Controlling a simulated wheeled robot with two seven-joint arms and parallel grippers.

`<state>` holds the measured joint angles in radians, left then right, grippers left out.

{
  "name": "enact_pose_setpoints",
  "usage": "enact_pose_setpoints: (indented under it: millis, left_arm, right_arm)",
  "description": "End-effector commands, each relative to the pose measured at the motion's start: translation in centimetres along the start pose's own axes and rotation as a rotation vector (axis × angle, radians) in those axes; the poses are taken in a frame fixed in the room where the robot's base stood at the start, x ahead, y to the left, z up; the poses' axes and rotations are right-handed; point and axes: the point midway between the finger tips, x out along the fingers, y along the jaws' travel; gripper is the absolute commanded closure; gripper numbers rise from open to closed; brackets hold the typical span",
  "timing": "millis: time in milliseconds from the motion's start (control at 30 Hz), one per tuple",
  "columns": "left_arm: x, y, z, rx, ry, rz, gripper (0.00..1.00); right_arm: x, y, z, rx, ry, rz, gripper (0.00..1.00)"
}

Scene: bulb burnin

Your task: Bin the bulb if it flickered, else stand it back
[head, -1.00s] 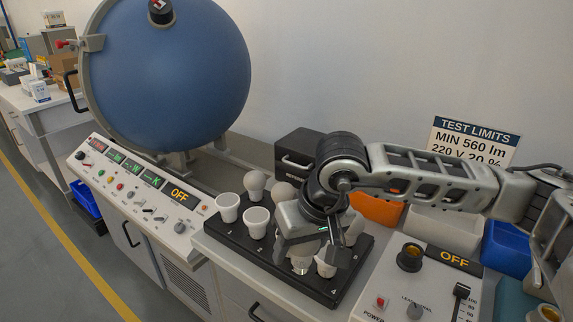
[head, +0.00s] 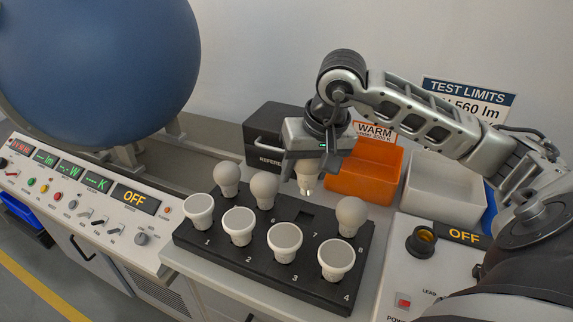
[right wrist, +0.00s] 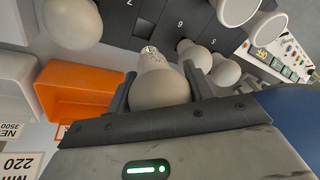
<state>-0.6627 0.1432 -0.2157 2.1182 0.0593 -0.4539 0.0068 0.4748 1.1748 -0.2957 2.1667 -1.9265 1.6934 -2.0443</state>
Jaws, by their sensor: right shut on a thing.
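My right gripper (head: 310,160) is shut on a white round bulb (head: 304,177), held above the back row of the black rack (head: 205,254) with its metal base pointing down. The right wrist view shows the held bulb (right wrist: 158,84) between both fingers (right wrist: 160,92). Slot 7 (head: 305,217) in the rack is empty, just below the bulb. Round bulbs stand in slots 5 (head: 227,178), 6 (head: 265,188) and 8 (head: 350,215). Flat-topped bulbs fill the front row, such as in slot 1 (head: 200,210). My left gripper is not in view.
An orange bin labelled WARM (head: 362,182) and a white bin (head: 440,200) stand behind the rack. A socket (head: 421,241) sits on the right panel, whose display reads OFF. The big blue sphere (head: 95,65) and its panel (head: 75,185) are at the left.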

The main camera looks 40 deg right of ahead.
Motion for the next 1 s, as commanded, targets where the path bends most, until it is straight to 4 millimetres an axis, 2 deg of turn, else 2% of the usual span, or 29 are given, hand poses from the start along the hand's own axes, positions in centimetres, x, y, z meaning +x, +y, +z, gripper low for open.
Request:
enact_pose_setpoints:
  millis: [400,600,1000]
  left_arm:
    - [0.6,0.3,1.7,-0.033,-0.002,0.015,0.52]
    - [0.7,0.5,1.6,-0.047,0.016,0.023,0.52]
    - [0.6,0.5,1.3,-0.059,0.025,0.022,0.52]
  right_arm:
    - [3.3,0.5,0.9,-0.001,-0.001,0.0,0.73]
    - [4.9,0.7,1.3,0.0,0.001,-0.001,0.73]
    - [5.0,0.7,1.3,-0.001,0.002,0.0,0.73]
